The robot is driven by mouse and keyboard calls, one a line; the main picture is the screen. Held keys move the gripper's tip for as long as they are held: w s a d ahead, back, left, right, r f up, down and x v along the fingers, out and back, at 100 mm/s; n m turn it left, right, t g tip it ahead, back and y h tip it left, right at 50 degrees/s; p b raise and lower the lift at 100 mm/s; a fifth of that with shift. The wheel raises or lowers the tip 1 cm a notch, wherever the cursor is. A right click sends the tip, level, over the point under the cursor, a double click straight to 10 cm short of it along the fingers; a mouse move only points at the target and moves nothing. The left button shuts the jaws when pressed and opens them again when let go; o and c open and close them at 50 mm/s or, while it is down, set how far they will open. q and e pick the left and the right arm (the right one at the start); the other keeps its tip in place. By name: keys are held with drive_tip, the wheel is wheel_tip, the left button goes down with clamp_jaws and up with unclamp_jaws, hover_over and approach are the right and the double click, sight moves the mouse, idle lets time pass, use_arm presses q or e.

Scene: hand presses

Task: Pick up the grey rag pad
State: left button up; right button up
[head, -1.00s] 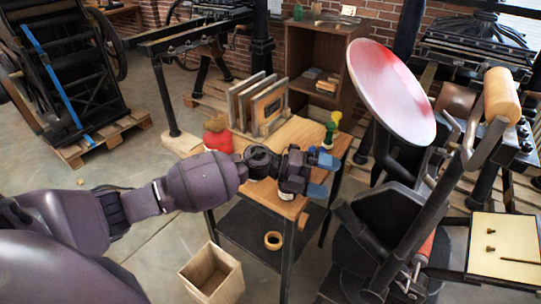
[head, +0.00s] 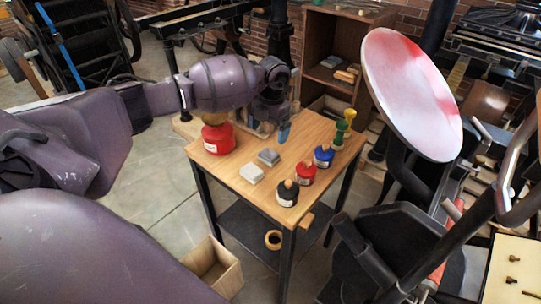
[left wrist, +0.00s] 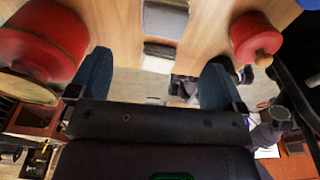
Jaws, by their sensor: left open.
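The grey rag pad (head: 269,157) lies on the wooden table (head: 318,129), beside a paler, whitish pad (head: 251,173). My right gripper is not in view.
A red can (head: 219,139) stands left of the pads. Black (head: 287,194), red (head: 305,174) and blue (head: 323,157) ink bottles stand to the right, near a green bottle (head: 340,134). A press with a round disc (head: 410,95) rises at the right.

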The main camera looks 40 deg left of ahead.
sight(269, 153)
use_arm(q)
drive_tip(key=f, duration=0.3)
drive_tip(key=shift+s+f, duration=0.2)
drive_tip(key=shift+f, duration=0.15)
drive_tip(key=f, duration=0.2)
drive_tip(key=f+b, duration=0.1)
drive_tip(key=f, duration=0.2)
drive_tip(key=shift+w+d, duration=0.1)
drive_tip(key=shift+d, duration=0.1)
drive_tip(key=shift+f, duration=0.2)
drive_tip(key=c, duration=0.8)
drive_tip(key=shift+c, duration=1)
drive_tip(key=shift+r, duration=0.15)
